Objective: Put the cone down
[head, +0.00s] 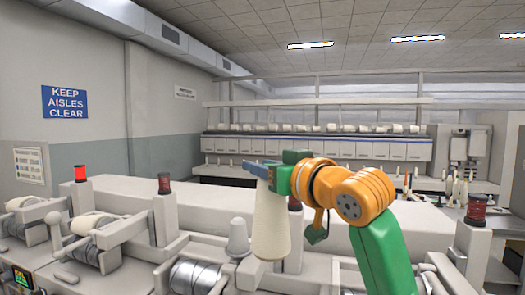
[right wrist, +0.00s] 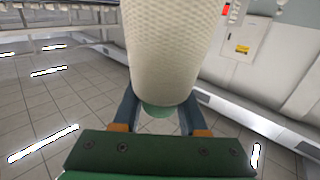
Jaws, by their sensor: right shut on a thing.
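A cream yarn cone (head: 270,228) hangs upright in the head view, its narrow end up and wide end down. My right gripper (head: 264,170), with blue fingers, is shut on the cone near its top. In the right wrist view the cone (right wrist: 172,45) fills the upper middle, its green tip between the fingers of the right gripper (right wrist: 160,118). In the head view the cone hangs in front of the winding machine (head: 325,232); whether its base touches anything is unclear. My left gripper is not in view.
A bare pale cone-shaped part (head: 237,240) stands just left of the held cone, with a shiny drum (head: 195,274) below. Another cream cone (head: 92,222) lies at the left winding position. A long machine (head: 318,148) stands behind.

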